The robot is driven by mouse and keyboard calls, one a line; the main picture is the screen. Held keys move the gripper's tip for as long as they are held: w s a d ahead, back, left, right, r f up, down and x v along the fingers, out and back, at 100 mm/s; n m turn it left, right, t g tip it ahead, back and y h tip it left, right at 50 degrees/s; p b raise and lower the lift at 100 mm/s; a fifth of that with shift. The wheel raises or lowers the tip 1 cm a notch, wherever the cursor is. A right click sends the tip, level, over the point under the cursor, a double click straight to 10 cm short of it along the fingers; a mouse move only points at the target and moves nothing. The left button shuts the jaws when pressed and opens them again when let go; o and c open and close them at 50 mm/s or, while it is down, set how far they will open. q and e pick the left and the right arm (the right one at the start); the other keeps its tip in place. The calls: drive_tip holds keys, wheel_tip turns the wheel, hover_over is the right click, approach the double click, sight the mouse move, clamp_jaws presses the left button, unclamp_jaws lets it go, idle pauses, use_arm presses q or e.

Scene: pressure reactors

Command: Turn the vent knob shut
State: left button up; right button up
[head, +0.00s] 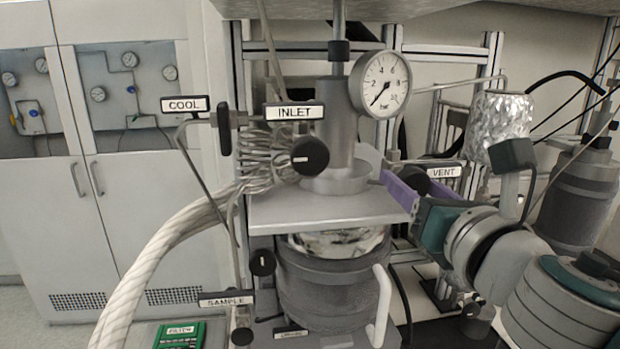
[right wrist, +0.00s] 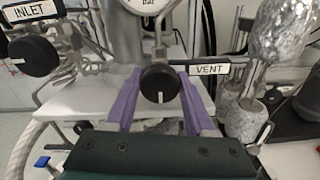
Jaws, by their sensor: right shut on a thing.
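The vent knob (right wrist: 160,82) is a black round knob with a white mark that points down in the right wrist view. The white VENT label (right wrist: 209,69) is just right of it. My right gripper (right wrist: 160,75) has its two purple fingers shut on the knob, one on each side. In the head view the vent knob (head: 414,178) is partly hidden by the fingers of my right gripper (head: 410,186), and the VENT label (head: 444,172) shows beside it. My left gripper is not in view.
The pressure gauge (head: 381,84) is above and left of the vent knob. The INLET knob (head: 310,155) and COOL knob (head: 224,128) are further left. A foil-wrapped vessel (head: 500,122) stands close on the right. A metal plate (head: 330,207) lies below the knobs.

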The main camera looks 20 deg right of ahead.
drive_tip(key=shift+m, duration=0.4)
clamp_jaws()
drive_tip(key=m, duration=0.3)
drive_tip(key=shift+m+b, duration=0.4)
drive_tip(key=m, duration=0.4)
drive_tip(key=shift+m+b, duration=0.3)
drive_tip(key=m, duration=0.6)
drive_tip(key=shift+m, duration=1.6)
drive_tip(key=o, duration=1.3)
unclamp_jaws()
